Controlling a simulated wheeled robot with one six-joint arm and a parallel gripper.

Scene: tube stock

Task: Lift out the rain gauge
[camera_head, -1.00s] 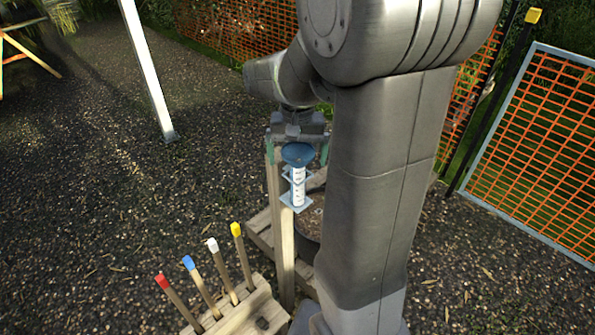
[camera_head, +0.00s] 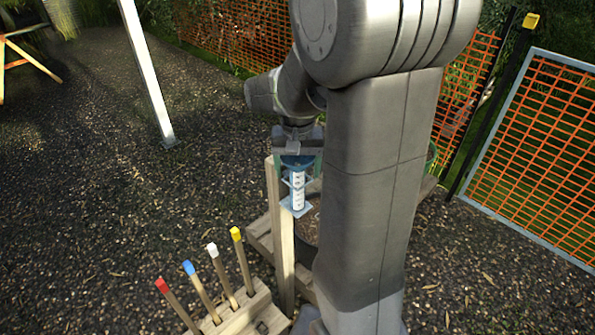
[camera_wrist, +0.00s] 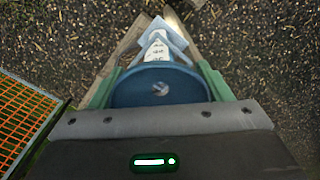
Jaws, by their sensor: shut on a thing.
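The rain gauge (camera_head: 297,190) has a blue funnel top and a white marked tube. It stands upright in a pale blue-grey bracket (camera_head: 297,208) on a wooden post (camera_head: 280,235). My gripper (camera_head: 297,165) is above it, with its fingers down on both sides of the funnel. In the wrist view the green fingers (camera_wrist: 160,90) are shut on the rim of the blue funnel (camera_wrist: 150,86). The white tube (camera_wrist: 157,50) still runs through the bracket (camera_wrist: 168,32). The lower end of the tube is hard to make out.
A wooden block (camera_head: 245,315) with several colour-tipped stakes stands at front left. A timber frame (camera_head: 262,240) lies around the post's foot. Orange mesh fencing (camera_head: 540,150) is at right, and a white pole (camera_head: 147,70) at back left.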

